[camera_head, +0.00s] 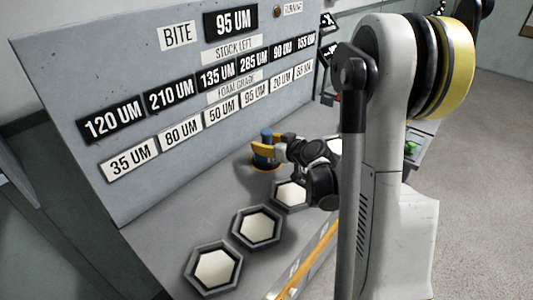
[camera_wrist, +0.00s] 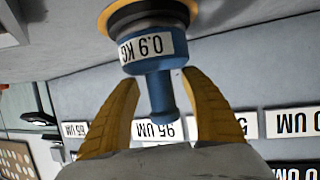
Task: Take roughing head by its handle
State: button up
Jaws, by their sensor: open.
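The roughing head is most likely the blue piece (camera_wrist: 155,62) marked "0.9 KG" in the wrist view, with a blue stem handle (camera_wrist: 160,95). Its wide end meets an orange-rimmed dark disc (camera_wrist: 150,15). In the head view the blue piece (camera_head: 267,142) stands upright on the bench near the label board. My gripper (camera_wrist: 160,98) is open, its yellow fingers on either side of the handle. Gaps show between the fingers and the handle in the wrist view. In the head view my gripper (camera_head: 265,148) is at the blue piece, partly covering it.
Several hexagonal holders with pale discs, such as the front one (camera_head: 236,248), line the bench (camera_head: 160,240). The label board (camera_head: 60,70) rises behind, showing "BITE 95 UM" and rows of stock and foam grades. A yellow strip (camera_head: 312,262) runs along the bench's front edge.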

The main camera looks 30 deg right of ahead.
grip_shut()
jog(key=shift+s, duration=0.1)
jog(key=shift+r, duration=0.15)
